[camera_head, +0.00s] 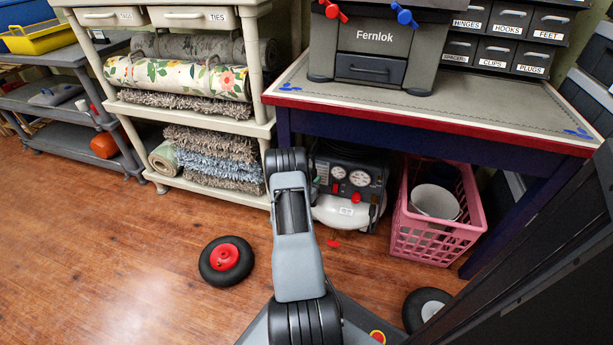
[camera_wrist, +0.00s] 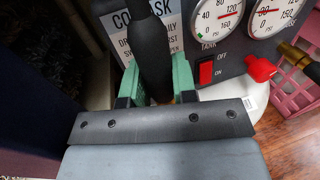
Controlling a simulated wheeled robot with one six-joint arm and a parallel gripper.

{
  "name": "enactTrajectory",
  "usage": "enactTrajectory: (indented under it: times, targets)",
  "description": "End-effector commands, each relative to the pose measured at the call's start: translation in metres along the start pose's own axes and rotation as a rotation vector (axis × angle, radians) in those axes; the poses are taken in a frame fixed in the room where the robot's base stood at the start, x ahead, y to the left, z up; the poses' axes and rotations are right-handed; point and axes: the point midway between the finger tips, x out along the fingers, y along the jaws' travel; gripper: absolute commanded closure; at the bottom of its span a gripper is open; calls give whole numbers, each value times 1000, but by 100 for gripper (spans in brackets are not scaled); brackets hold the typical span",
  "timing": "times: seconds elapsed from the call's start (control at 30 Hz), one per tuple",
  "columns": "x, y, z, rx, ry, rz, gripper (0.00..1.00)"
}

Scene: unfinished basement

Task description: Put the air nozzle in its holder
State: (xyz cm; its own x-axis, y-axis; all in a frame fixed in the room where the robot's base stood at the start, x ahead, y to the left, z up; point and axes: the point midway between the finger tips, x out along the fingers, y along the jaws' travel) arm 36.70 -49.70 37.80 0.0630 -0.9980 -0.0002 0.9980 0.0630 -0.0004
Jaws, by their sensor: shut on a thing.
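My gripper (camera_wrist: 156,66) shows in the wrist view with its two green fingers shut on a dark, slim body, which looks like the air nozzle (camera_wrist: 150,38). The nozzle stretches up past the top edge of that view, so its far end is out of sight. It is in front of the compressor's grey panel (camera_wrist: 192,50) and covers part of a printed label. In the head view my arm hides the gripper and nozzle, in front of the air compressor (camera_head: 352,185) under the workbench. I cannot make out the holder in either view.
A pink crate (camera_head: 437,245) with a white bucket (camera_head: 434,202) stands right of the compressor. A shelf of rolled rugs (camera_head: 180,77) is at the left. The workbench top (camera_head: 490,98) overhangs the compressor. A red-hubbed wheel (camera_head: 226,261) is on the open floor.

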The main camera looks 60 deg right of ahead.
Motion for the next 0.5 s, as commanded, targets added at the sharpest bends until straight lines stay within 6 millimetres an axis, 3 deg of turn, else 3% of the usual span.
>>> enactTrajectory:
  times: [0.5]
  targets:
    - [7, -11, -1, 0, -1, -23, 100]
